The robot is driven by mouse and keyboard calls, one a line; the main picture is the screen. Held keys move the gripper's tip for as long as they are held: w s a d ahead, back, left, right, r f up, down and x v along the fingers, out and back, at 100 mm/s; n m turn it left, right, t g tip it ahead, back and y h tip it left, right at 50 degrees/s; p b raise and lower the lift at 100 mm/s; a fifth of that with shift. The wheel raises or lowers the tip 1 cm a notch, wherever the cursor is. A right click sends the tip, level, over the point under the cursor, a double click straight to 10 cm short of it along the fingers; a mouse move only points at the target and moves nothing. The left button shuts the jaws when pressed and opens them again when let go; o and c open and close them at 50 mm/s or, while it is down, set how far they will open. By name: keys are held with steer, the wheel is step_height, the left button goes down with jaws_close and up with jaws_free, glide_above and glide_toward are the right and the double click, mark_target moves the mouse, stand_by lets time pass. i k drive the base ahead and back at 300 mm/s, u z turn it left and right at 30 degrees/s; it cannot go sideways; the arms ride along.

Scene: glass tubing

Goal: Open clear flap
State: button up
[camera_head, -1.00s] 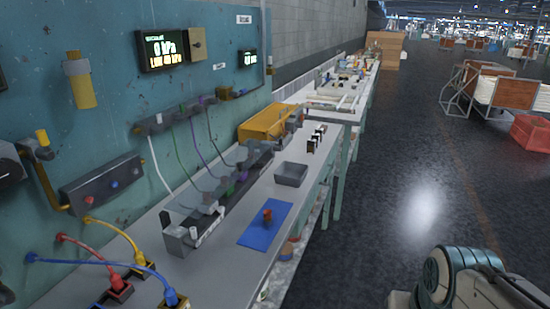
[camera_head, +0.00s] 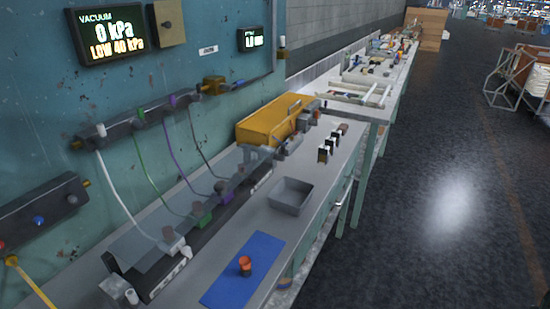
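A long, see-through grey panel, which looks like the clear flap (camera_head: 150,235), lies along the dark rail fixture (camera_head: 165,278) on the bench, against the teal wall panel. It looks lowered, but its hinge and edge are hard to make out. White, green, purple and grey hoses run down from a manifold (camera_head: 140,122) to fittings along the fixture. My gripper is not in view.
A blue mat (camera_head: 243,272) with a small orange-red piece (camera_head: 245,266) lies in front of the fixture. A grey tray (camera_head: 290,197), small dark blocks (camera_head: 331,145) and a yellow box (camera_head: 270,120) stand farther along the bench (camera_head: 238,225).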

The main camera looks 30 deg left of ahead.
mark_target(218, 188)
steer(key=u, duration=0.65)
steer(key=i, duration=1)
steer(key=u, duration=0.9)
